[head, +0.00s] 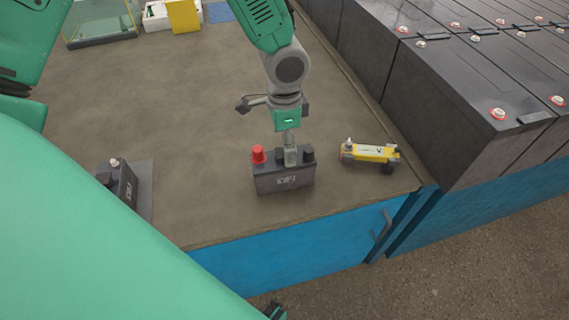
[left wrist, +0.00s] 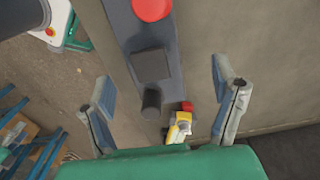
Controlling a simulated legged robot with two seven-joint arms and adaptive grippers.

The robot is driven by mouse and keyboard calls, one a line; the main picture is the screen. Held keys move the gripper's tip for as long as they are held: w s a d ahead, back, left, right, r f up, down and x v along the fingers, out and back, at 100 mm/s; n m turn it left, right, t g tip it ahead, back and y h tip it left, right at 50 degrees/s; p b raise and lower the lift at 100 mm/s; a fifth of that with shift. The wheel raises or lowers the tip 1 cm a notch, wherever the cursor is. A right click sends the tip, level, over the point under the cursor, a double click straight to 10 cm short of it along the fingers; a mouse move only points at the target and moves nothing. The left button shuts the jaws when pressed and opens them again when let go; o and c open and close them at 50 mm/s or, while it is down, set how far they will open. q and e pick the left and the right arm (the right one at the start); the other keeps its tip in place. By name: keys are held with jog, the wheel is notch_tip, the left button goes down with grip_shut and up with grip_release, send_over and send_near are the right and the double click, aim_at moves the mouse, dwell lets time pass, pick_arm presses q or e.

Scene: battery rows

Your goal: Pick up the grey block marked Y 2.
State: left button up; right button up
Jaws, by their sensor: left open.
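A dark grey block (head: 284,180) with a red knob and dark knobs on top stands near the table's front edge. Its front has a pale mark, too small to read surely. A second dark block (head: 122,184) with a pale mark stands at the left, partly hidden by my green arm. My left gripper (head: 290,156) is over the first block, fingers pointing down at its top. In the left wrist view the open fingers (left wrist: 164,100) stand apart on either side of the block (left wrist: 143,35), and nothing is gripped.
A yellow wheeled device (head: 371,153) stands just right of the block; it also shows in the left wrist view (left wrist: 179,127). Large black battery cases (head: 455,105) line the right side. A glass box (head: 100,22) stands at the back. The brown tabletop (head: 180,110) is mostly clear.

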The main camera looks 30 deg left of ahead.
aim_at(283, 158)
pick_arm(q)
jog(key=shift+s+f, duration=0.2)
jog(key=shift+f, duration=0.1)
jog(key=f, duration=0.3)
jog(key=shift+s+d+f+b, duration=0.1)
jog(key=shift+s+f+b, duration=0.15)
jog(key=shift+f+b, duration=0.1)
jog(key=shift+d+f, duration=0.15)
jog(key=shift+f, duration=0.3)
jog(key=shift+r, duration=0.1)
jog(key=c, duration=1.8)
